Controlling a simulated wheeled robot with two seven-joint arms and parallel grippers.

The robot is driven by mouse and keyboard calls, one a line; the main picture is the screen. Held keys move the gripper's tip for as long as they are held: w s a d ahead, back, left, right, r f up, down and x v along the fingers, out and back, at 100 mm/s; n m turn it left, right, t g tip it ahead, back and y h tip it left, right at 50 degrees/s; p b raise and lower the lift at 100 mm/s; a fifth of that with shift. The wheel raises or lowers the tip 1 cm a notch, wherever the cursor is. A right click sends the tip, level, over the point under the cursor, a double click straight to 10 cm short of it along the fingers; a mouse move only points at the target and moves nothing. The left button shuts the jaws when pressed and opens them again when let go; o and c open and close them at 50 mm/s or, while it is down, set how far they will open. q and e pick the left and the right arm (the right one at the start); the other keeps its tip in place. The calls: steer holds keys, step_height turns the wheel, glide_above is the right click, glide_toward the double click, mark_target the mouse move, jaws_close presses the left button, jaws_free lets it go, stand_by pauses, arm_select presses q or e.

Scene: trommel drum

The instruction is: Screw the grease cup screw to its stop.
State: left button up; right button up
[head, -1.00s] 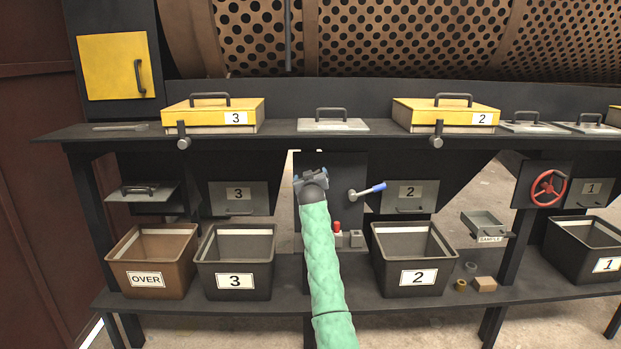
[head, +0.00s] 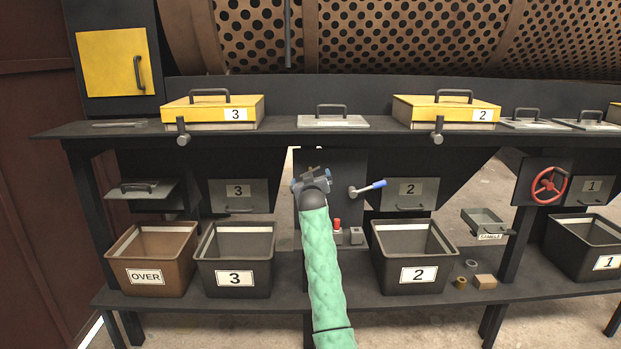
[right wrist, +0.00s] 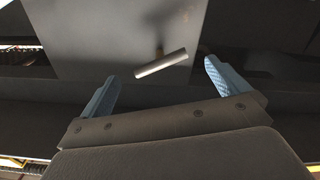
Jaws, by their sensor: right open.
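My right gripper (right wrist: 160,82) is open, with one blue finger on each side of the bar in the picture. No contact shows; the bar appears beyond the fingertips, nearer the middle than either finger. In the head view my right gripper (head: 311,181) is in front of the dark central panel and hides the screw. My left gripper is not in view.
Bin 3 (head: 236,280) and bin 2 (head: 419,276) stand on the lower shelf either side of my arm. The shelf above (head: 380,129) overhangs the panel.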

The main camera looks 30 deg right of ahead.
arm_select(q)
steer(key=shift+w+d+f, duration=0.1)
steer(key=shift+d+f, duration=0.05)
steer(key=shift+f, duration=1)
arm_select(e)
steer(key=shift+v, duration=1.3)
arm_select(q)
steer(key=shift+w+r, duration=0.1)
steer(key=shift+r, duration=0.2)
